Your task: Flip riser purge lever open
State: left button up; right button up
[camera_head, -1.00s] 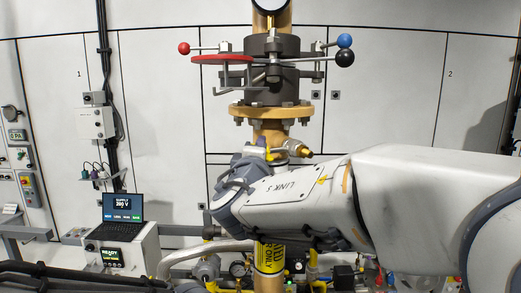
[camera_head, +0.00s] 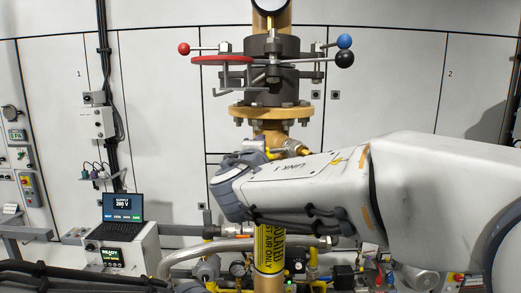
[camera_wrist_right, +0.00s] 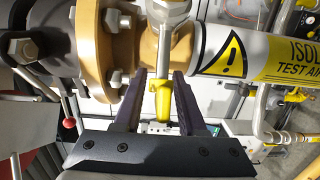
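The purge lever has a yellow grip (camera_wrist_right: 163,103) and hangs from a metal valve body on the brass riser, seen in the right wrist view. My right gripper (camera_wrist_right: 159,78) is open, with one dark finger on each side of the yellow grip. The right finger looks very close to the grip; I cannot tell whether it touches. In the head view the riser (camera_head: 270,260) stands upright in the middle, and my right arm crosses in front of it, hiding the gripper fingers. My left gripper is not in view.
A flange (camera_head: 270,112) and a valve block with a red handwheel (camera_head: 222,59) and ball-ended levers sit above on the riser. Hoses and small fittings crowd the area below my arm. A laptop (camera_head: 122,207) stands on a cabinet at the left.

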pick_arm(q)
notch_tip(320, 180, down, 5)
jog(key=b, duration=0.5)
pick_arm(e)
jog(key=s+a, duration=0.1)
jog(key=s, duration=0.9)
jog(key=shift+s, duration=0.25)
